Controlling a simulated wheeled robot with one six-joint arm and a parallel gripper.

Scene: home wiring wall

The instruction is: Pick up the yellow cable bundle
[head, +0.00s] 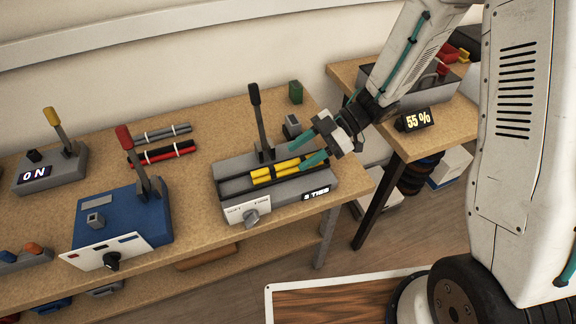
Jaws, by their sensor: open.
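The yellow cable bundle (262,174) lies on the grey lever device (232,208) on the workbench, with dark bands across it. My gripper (306,144) reaches in from the upper right, its two teal fingers spread open at the right end of the bundle. One finger is on the far side and the other on the near side, partly covering that end. I cannot tell whether the fingers touch the bundle.
A black lever (258,115) stands upright just behind the bundle. A blue lever device (120,218) is to the left, with red (162,154) and grey cable bundles behind it. A small green block (296,92) stands at the back. A second table with a "55 %" display (417,120) is right.

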